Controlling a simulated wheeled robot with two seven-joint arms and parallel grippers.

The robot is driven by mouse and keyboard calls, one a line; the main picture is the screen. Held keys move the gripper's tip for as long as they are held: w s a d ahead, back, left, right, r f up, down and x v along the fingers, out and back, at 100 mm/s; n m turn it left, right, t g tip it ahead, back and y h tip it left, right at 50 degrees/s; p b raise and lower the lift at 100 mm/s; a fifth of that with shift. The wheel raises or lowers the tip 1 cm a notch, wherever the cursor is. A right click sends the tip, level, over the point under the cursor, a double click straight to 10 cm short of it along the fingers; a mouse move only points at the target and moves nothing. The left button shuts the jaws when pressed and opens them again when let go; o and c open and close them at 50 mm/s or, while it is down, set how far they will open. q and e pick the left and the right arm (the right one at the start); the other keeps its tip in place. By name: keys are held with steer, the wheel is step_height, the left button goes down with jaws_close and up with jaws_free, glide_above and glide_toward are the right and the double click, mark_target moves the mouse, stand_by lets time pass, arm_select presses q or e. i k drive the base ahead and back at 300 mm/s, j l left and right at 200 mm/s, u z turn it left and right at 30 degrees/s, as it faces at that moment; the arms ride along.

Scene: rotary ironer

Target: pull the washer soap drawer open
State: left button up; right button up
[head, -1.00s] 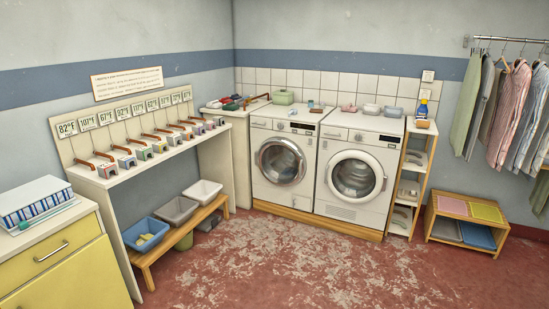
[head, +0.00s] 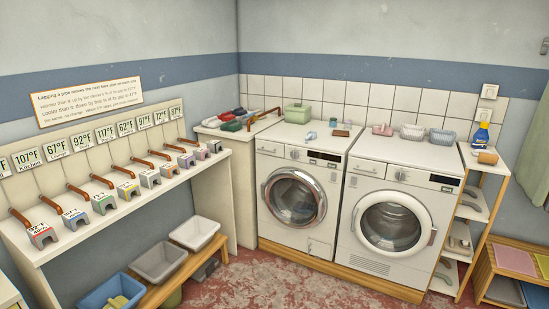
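Two white front-loading machines stand side by side against the tiled wall. The left machine (head: 267,172) has a chrome-ringed round door (head: 293,198), a dial and a small display. A shut drawer front (head: 270,147) shows at its upper left, flush with the panel. The right machine (head: 352,225) has a white-ringed door (head: 392,224) and a grille low on its front. A similar shut panel (head: 367,167) is at its upper left. No label tells which is the washer. Neither of my grippers is in view.
A shelf with several coloured pipe blocks (head: 103,202) runs along the left wall, above a bench with tubs (head: 158,262). A narrow wooden rack (head: 473,215) stands right of the machines. Small items and baskets (head: 412,132) sit on top. The floor (head: 262,285) before the machines is clear.

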mark_target(262, 146)
steer(key=i+z, duration=0.1)
steer(key=i, duration=1.75)
